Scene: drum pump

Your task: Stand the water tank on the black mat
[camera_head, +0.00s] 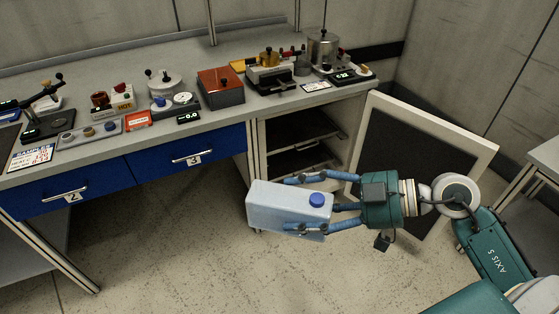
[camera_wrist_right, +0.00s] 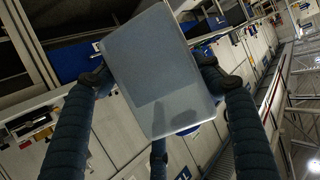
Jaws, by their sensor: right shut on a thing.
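The water tank (camera_head: 275,208) is a pale, translucent box with a blue cap (camera_head: 317,199). In the head view my right gripper (camera_head: 290,204) is shut on it, with blue fingers along two opposite sides. The tank hangs clear of the floor in front of the bench, lying over with its cap end towards my palm. The right wrist view also shows the tank (camera_wrist_right: 160,75) between the fingers. A dark flat patch (camera_head: 7,142) at the bench's left edge may be the black mat; I cannot tell. My left gripper is out of view.
The grey bench (camera_head: 215,122) carries several devices, including a red-brown box (camera_head: 220,88) and a metal pot (camera_head: 322,50). Blue drawers (camera_head: 190,158) are closed. The cabinet below is open, its framed door (camera_head: 425,140) swung out behind my right arm. The floor (camera_head: 170,250) is clear.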

